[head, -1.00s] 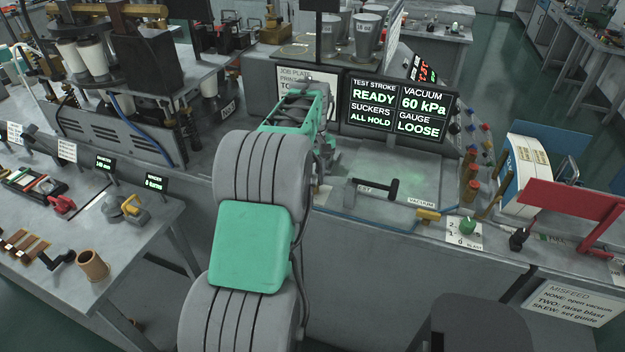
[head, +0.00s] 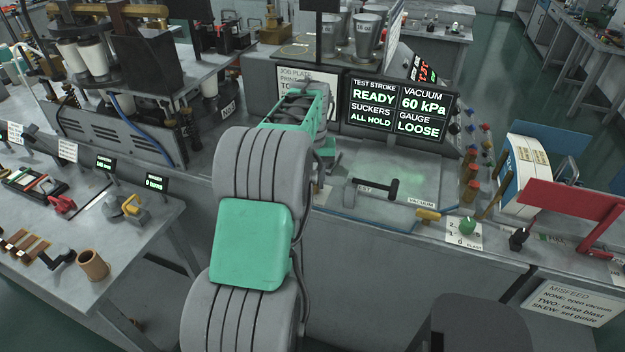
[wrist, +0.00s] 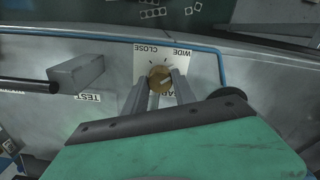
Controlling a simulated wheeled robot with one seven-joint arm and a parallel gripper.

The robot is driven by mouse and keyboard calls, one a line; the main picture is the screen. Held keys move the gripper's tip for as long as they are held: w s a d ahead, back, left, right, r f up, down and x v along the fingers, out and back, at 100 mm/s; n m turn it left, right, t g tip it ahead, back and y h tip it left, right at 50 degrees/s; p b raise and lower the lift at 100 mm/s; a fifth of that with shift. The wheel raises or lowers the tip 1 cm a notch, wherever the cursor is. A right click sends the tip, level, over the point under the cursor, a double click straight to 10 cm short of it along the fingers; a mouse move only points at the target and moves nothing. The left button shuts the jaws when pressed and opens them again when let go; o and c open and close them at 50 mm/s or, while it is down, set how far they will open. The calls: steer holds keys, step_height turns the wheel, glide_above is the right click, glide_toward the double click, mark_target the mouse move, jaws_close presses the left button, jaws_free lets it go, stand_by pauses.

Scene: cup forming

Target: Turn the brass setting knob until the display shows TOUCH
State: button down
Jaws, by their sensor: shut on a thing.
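The brass setting knob (wrist: 160,78) is in the wrist view, on a white label plate (wrist: 146,56) marked CLOSE and WIDE. A pale line runs across its top at a slant. My gripper (wrist: 160,88) is shut on the knob, one finger on each side. In the head view my arm hides the knob and fingers. The display (head: 401,108) reads TEST STROKE READY, VACUUM 60 kPa, SUCKERS ALL HOLD and GAUGE LOOSE.
A black-handled test lever (head: 378,188) stands right of my arm; its black handle (wrist: 28,86) shows left of my fingers in the wrist view. A blue tube (wrist: 217,62) passes close by. A yellow vacuum handle (head: 428,215) and green dial (head: 467,226) lie further right.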

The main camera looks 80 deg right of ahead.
mark_target(313, 182)
steer(key=shift+r+m, duration=0.1)
steer(key=shift+m, duration=0.3)
steer(key=c, duration=1)
jaws_free()
step_height(313, 182, up, 8)
steer(key=shift+f+b, duration=0.15)
steer(key=shift+b, duration=0.4)
